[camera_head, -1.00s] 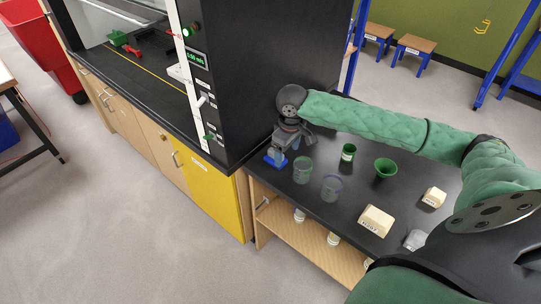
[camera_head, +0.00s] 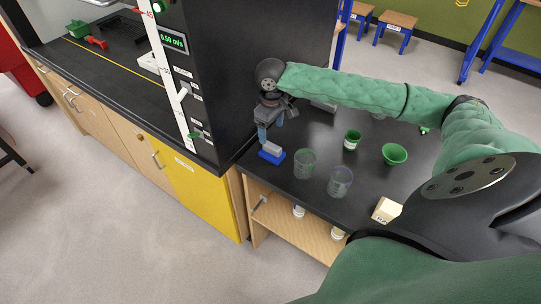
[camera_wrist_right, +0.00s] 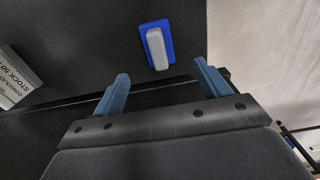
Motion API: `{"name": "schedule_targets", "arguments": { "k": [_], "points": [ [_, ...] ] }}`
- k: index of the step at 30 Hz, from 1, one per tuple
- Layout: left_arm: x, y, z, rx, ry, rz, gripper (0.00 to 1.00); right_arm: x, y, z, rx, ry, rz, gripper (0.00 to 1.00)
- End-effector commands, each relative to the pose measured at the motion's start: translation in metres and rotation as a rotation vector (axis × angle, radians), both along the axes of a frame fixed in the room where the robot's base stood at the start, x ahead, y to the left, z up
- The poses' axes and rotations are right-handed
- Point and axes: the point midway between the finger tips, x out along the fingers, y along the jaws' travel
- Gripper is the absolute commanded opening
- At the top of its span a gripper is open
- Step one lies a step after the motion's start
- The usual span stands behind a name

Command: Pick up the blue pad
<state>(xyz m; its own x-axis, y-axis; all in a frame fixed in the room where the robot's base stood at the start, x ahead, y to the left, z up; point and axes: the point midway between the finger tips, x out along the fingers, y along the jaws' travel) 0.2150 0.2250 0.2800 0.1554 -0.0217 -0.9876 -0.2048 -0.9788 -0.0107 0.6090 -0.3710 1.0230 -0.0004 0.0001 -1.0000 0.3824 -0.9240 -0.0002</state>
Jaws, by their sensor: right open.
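The blue pad (camera_head: 272,156) lies flat on the black bench near its left front corner. It has a grey block-shaped grip on top. In the right wrist view the blue pad (camera_wrist_right: 169,38) lies beyond the fingertips, roughly centred between them. My right gripper (camera_head: 271,128) is above and just behind the pad, fingers pointing down. In the wrist view the right gripper (camera_wrist_right: 161,70) is open, with nothing between its fingers. It looks apart from the pad. My left gripper is not in view.
Two clear beakers (camera_head: 305,164) (camera_head: 340,181) stand right of the pad. A green-topped jar (camera_head: 352,140), a green bowl (camera_head: 394,154) and a cream block (camera_head: 386,210) are farther right. The black fume hood wall (camera_head: 250,70) rises close on the left. A labelled box (camera_wrist_right: 16,78) shows in the wrist view.

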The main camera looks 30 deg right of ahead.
Motion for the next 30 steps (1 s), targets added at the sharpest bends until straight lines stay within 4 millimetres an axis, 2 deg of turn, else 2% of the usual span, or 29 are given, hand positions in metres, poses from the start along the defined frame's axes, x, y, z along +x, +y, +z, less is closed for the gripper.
{"name": "schedule_targets", "arguments": {
  "k": [1,6,11,22,25,30],
  "points": [
    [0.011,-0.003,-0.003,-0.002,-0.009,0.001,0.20,0.000,0.000,-0.012,0.000,0.000,0.000,0.75],
    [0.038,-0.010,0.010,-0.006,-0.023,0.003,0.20,0.000,0.000,-0.027,0.000,0.000,0.000,0.75],
    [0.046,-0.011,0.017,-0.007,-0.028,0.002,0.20,0.000,0.000,-0.033,0.001,0.001,0.000,0.75],
    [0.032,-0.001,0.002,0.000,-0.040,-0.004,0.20,0.000,-0.001,-0.060,0.000,0.001,0.000,0.75],
    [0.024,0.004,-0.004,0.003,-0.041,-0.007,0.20,0.000,-0.002,-0.068,0.000,0.003,-0.001,0.75],
    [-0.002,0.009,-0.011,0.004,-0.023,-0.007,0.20,0.001,-0.003,-0.086,0.000,0.003,-0.001,0.75]
  ]
}}
